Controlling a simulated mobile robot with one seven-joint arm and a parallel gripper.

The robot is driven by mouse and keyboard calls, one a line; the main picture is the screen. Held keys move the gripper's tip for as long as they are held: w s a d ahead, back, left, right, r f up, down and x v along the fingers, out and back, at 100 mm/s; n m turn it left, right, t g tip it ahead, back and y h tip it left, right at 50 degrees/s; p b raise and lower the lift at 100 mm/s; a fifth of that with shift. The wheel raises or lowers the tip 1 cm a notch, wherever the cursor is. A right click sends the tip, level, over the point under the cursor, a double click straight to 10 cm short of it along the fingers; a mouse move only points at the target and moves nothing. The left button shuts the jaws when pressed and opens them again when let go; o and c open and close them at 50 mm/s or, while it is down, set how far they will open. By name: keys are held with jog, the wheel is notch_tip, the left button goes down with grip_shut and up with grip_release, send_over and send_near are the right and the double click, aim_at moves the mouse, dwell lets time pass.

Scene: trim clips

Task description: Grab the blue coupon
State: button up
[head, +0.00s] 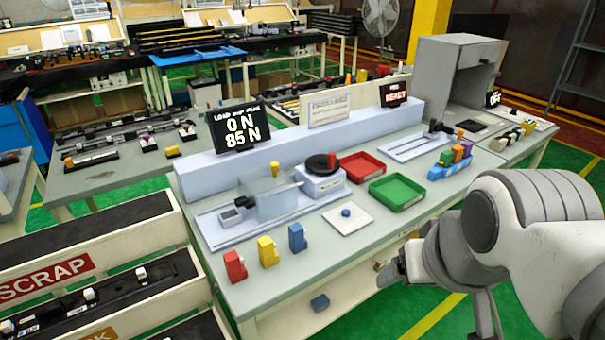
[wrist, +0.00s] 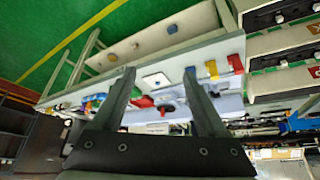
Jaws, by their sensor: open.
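The blue coupon (head: 297,238) stands upright on the bench near its front edge, to the right of a yellow coupon (head: 268,251) and a red coupon (head: 235,266). In the wrist view the blue coupon (wrist: 190,71) shows small, near the tip of one finger, with the yellow (wrist: 212,69) and red (wrist: 235,63) ones beside it. My gripper (head: 388,273) is in front of the bench, to the right of the blue coupon and apart from it. In the wrist view my gripper (wrist: 159,72) has its fingers wide apart with nothing held between them.
A white plate (head: 335,222) with a small blue piece lies behind and right of the coupon. Red (head: 355,176) and green (head: 410,203) trays stand farther right. A test fixture (head: 240,225) stands behind the coupons. Another blue piece (head: 319,302) lies on the lower shelf.

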jog(key=w+d+f+n+t+h+b, duration=0.1)
jog(key=w+d+f+t+h+b, duration=0.15)
jog(key=w, duration=0.85)
jog(key=n+t+y+b, duration=0.3)
jog(key=n+y, duration=0.3)
jog(key=y, duration=0.4)
send_near(300, 233)
jog(key=b+x, duration=0.2)
jog(key=x, duration=0.7)
jog(key=shift+w+a, duration=0.2)
jog(key=shift+f+b+x, duration=0.2)
jog(key=shift+b+x, duration=0.2)
jog(key=shift+x, duration=2.25)
jog(key=shift+s, duration=0.15)
jog(key=shift+c, duration=0.3)
grip_shut()
